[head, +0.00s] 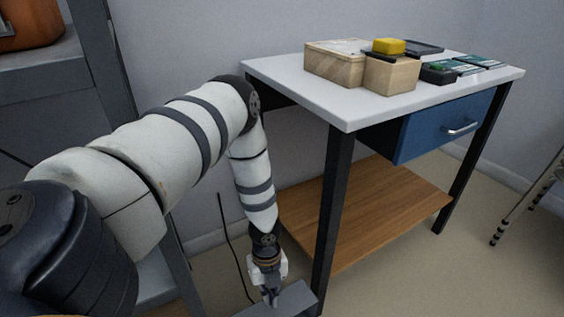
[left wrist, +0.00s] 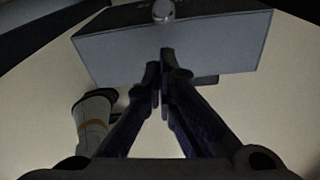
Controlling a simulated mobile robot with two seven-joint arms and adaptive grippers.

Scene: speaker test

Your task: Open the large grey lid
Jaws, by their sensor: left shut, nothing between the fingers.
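A grey box-like thing (head: 289,301), which looks like the one with the large grey lid, shows at the bottom edge of the head view, mostly cut off. In the left wrist view its flat grey face (left wrist: 180,48) fills the upper middle, with a rounded silvery knob-like part (left wrist: 163,10) at the top edge. I cannot tell lid from body. My left gripper (head: 270,294) points down at the grey thing in the head view. In the left wrist view its fingertips (left wrist: 160,82) are together and empty, in front of the grey face. Whether they touch it is unclear. My right gripper is out of view.
A white-topped table (head: 350,112) with dark legs stands right of my left arm. It holds wooden boxes (head: 336,65), a yellow block (head: 389,46) and dark devices. A blue drawer (head: 440,130) and a wooden lower shelf (head: 375,208) are below. A grey rack (head: 107,85) stands at left.

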